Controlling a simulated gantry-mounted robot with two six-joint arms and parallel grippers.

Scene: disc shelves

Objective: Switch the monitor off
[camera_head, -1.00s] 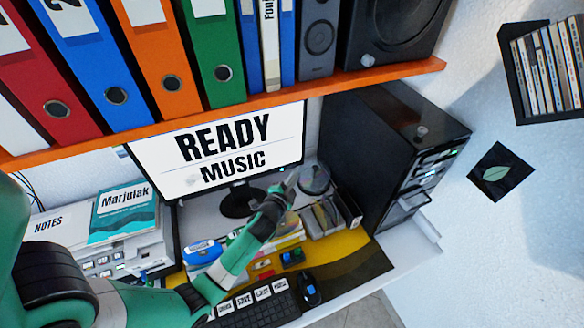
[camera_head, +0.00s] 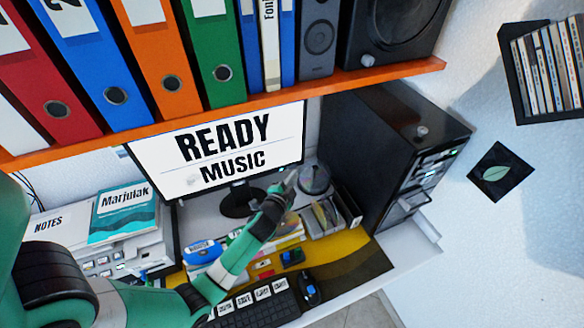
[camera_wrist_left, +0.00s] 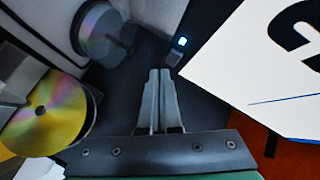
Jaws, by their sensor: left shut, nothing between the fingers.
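The monitor (camera_head: 185,180) stands below the orange shelf in the head view, its lit white screen reading "READY MUSIC". In the left wrist view, part of the lit screen (camera_wrist_left: 235,70) fills the upper right. A small glowing blue-white light (camera_wrist_left: 182,41) sits at the screen's edge, above a small dark tab (camera_wrist_left: 173,57). My left gripper (camera_head: 291,178) is at the monitor's lower right corner. In the left wrist view its fingers (camera_wrist_left: 160,76) are shut and empty, their tips just below the tab. I cannot tell whether they touch it. My right gripper is not in view.
A black computer tower (camera_head: 365,150) stands right of the monitor. A disc spindle (camera_head: 314,178) and a disc holder (camera_head: 325,217) stand close to my left gripper. The keyboard (camera_head: 262,308) and mouse (camera_head: 309,289) lie in front. The orange shelf (camera_head: 290,98) hangs above.

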